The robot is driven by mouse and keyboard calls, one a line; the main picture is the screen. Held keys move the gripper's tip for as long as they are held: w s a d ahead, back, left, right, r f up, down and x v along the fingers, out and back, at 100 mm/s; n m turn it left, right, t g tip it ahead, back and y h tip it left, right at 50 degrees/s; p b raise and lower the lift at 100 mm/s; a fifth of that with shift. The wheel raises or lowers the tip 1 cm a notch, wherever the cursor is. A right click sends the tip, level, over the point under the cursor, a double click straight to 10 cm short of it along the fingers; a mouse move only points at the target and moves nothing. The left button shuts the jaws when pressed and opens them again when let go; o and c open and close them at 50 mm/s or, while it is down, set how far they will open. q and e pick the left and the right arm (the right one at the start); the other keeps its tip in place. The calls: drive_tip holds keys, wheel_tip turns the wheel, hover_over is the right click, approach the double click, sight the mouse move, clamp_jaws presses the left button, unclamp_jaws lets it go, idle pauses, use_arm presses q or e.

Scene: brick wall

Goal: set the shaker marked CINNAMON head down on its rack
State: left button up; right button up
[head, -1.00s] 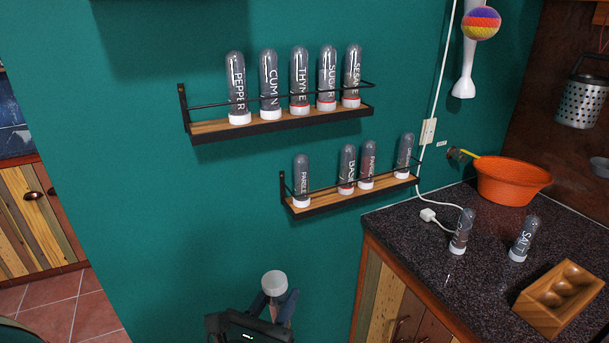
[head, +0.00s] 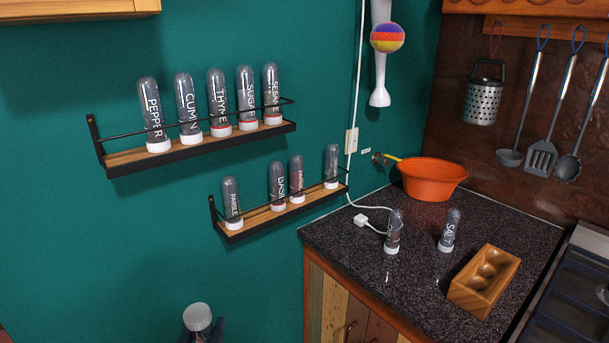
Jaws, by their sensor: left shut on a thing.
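My left gripper (head: 203,335) is at the bottom edge of the head view, mostly cut off. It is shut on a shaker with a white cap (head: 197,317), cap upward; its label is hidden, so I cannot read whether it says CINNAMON. Two wall racks hold shakers standing on their white caps: the upper rack (head: 200,148) has several, PEPPER to SESAME, and the lower rack (head: 281,215) has several, with a gap between the leftmost shaker (head: 231,202) and BASIL (head: 277,187). The held shaker is below and apart from both racks. My right gripper is not in view.
On the dark counter (head: 345,240) stand a shaker with an unclear label (head: 393,231), the SALT shaker (head: 449,231), a wooden block with hollows (head: 484,281) and an orange bowl (head: 432,179). Thin black rails cross the rack fronts. A white cable hangs right of the racks.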

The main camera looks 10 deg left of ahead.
use_arm(q)
drive_tip(key=m+p, duration=0.1)
drive_tip(key=r+m+p, duration=0.1)
drive_tip(key=shift+m+p, duration=0.3)
drive_tip(key=shift+p, duration=0.05)
drive_tip(key=shift+f+m, duration=0.45)
drive_tip(key=shift+m, duration=2.75)
